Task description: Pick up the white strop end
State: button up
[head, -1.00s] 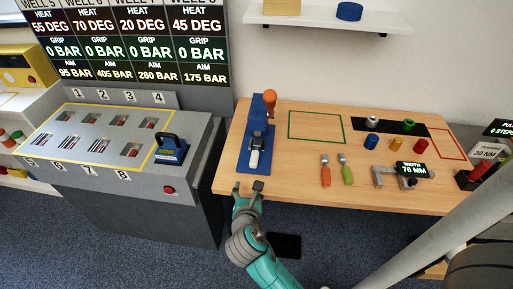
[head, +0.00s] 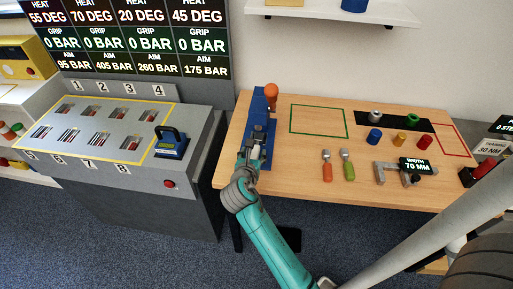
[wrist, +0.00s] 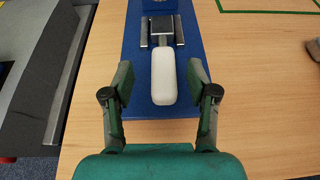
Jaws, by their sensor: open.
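The white strop end (wrist: 163,78) is a rounded white bar lying on a blue base plate (wrist: 140,103), its far end at a metal block (wrist: 161,27). In the head view the strop end (head: 256,152) is mostly hidden by my gripper. My gripper (wrist: 162,85) is open, with one finger on each side of the white bar and a gap on both sides. In the head view my gripper (head: 247,163) is over the front part of the blue fixture (head: 259,128), which has an orange knob (head: 271,90).
The fixture stands at the left end of the wooden table (head: 300,160).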

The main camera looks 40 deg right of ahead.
aim_at(255, 149)
jog(key=shift+x, duration=1.9)
jog(key=shift+s+d, duration=0.1)
jog(key=shift+s, duration=0.05)
grip_shut()
jog(key=shift+r, duration=0.15)
